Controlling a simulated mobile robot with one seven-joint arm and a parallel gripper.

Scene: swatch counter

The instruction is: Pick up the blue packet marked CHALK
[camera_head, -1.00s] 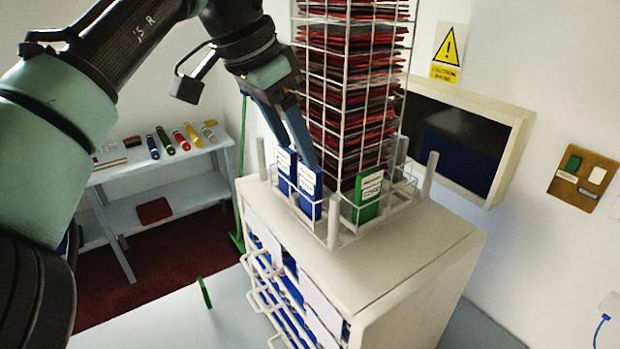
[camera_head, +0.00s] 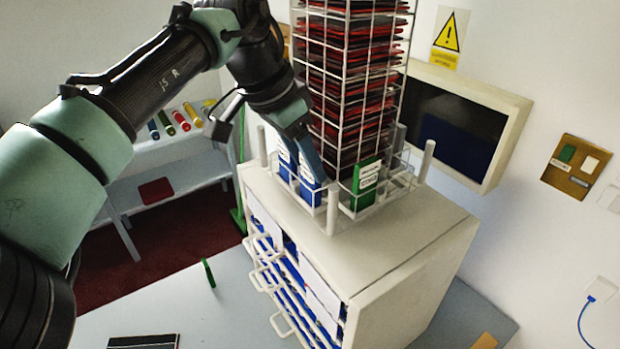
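Two blue packets with white labels stand upright in the white wire rack on top of the cabinet, a left one (camera_head: 286,165) and a right one (camera_head: 309,188). Their lettering is too small to read, so I cannot tell which is marked CHALK. My gripper (camera_head: 306,165) points down at the two blue packets, its fingers at their upper parts. The fingers partly cover the packets. I cannot tell whether they touch or grip one.
A green packet (camera_head: 365,185) stands to the right in the rack. A tall wire cage (camera_head: 347,120) of dark red sheets rises behind. The cabinet top (camera_head: 400,240) is clear in front. Open drawers with white handles (camera_head: 268,275) face left. A wall-mounted screen (camera_head: 460,130) is at right.

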